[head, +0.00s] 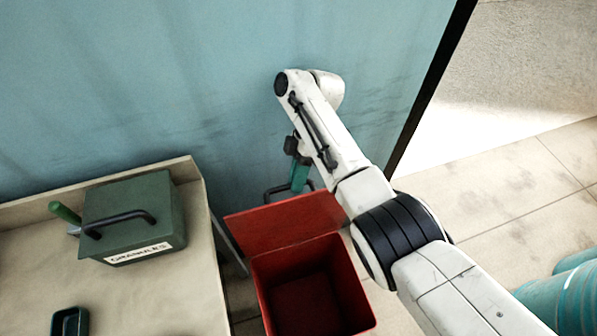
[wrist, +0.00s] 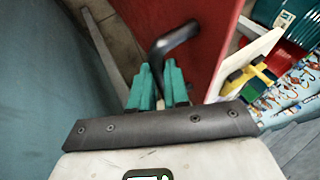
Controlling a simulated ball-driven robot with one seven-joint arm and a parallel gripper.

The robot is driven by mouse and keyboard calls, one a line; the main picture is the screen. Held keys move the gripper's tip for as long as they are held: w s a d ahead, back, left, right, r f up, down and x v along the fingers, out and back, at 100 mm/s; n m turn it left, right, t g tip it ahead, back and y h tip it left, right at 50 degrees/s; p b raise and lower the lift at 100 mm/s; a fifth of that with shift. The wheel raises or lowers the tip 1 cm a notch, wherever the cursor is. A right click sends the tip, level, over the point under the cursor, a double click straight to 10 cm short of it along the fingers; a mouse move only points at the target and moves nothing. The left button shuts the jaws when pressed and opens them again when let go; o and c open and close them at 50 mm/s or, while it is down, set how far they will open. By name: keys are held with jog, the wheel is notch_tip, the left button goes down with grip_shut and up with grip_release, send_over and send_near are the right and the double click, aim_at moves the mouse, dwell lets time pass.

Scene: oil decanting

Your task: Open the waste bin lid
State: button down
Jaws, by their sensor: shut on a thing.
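The red waste bin (head: 362,312) stands on the floor to the right of the bench. Its red lid (head: 285,221) is raised and leans back toward the blue wall, so the dark inside shows. The lid's black handle (head: 270,193) is on its far side. My gripper (head: 297,188) has green fingers and is at that handle. In the wrist view the gripper (wrist: 160,88) is shut on the black bar handle (wrist: 178,38) of the red lid (wrist: 205,50). My arm hides part of the bin's right side in the head view.
A bench (head: 165,290) is at the left with a green box (head: 135,210) labelled granules, a green-handled tool (head: 64,212) and a small dark tray (head: 70,322). A blue wall (head: 180,80) is close behind the lid. Teal drums (head: 565,300) stand at the lower right. Tiled floor (head: 510,200) is clear at the right.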

jog(key=shift+s+f, duration=0.15)
jog(key=shift+f, duration=0.4)
jog(key=c, duration=1.3)
grip_release()
jog(key=shift+o, duration=1)
jog(key=shift+r, duration=0.15)
jog(key=shift+r, duration=0.1)
jog(key=v, duration=0.7)
jog(key=shift+w, duration=0.25)
